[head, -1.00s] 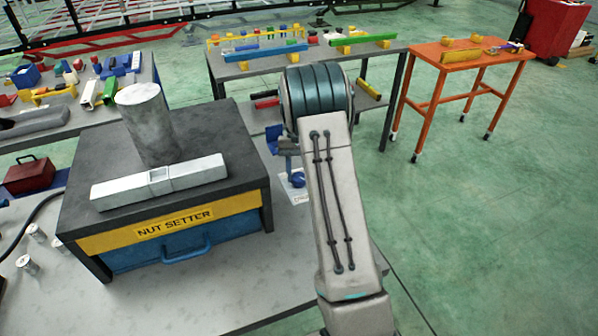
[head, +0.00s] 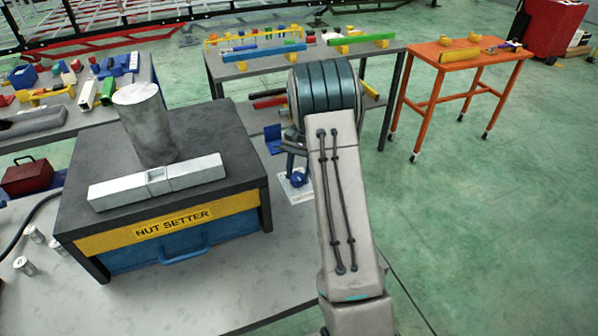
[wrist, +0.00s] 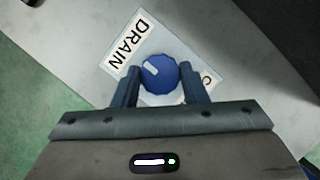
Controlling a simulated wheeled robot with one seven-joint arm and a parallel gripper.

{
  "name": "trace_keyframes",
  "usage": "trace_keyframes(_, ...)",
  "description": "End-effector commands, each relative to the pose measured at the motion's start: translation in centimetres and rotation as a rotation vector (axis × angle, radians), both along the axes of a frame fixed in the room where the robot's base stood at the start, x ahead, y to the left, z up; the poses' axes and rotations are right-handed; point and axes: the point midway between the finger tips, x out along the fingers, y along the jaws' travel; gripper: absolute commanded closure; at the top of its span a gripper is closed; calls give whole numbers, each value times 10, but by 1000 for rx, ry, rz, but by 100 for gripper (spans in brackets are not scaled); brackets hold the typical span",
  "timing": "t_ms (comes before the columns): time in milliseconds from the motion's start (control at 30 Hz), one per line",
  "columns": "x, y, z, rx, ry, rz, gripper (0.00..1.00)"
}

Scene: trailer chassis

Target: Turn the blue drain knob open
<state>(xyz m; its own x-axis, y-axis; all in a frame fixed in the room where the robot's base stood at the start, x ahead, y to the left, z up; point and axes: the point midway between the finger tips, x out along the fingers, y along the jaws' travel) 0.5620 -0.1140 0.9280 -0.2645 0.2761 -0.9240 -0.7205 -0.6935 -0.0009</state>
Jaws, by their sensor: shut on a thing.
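The blue drain knob (wrist: 159,74) sits between the two fingers of my gripper (wrist: 160,84) in the wrist view. My gripper is shut on it. A white mark on the knob's face points to the upper left. The knob stands on a white plate (wrist: 112,66) with the word DRAIN; further lettering is partly hidden by the right finger. In the head view the knob (head: 299,179) and its plate (head: 292,194) show just left of my arm, on the grey table. My gripper is mostly hidden behind my arm there.
The NUT SETTER stand (head: 168,226), with a grey cylinder (head: 148,125) and a pale metal bar (head: 157,180) on top, stands left of the knob. An orange table (head: 459,62) is at the back right. The green floor at right is clear.

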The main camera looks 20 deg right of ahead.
Motion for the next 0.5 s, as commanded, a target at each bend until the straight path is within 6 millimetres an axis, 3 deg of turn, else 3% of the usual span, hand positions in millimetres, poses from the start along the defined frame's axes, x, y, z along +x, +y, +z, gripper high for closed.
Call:
trace_keyframes(233, 0, 0, 0, -1, 1, -2, 84)
trace_keyframes(267, 0, 0, 0, -1, 1, -2, 55)
trace_keyframes(300, 0, 0, 0, -1, 1, -2, 44)
trace_keyframes(333, 0, 0, 0, -1, 1, -2, 39)
trace_keyframes(500, 0, 0, 0, -1, 1, -1, 39)
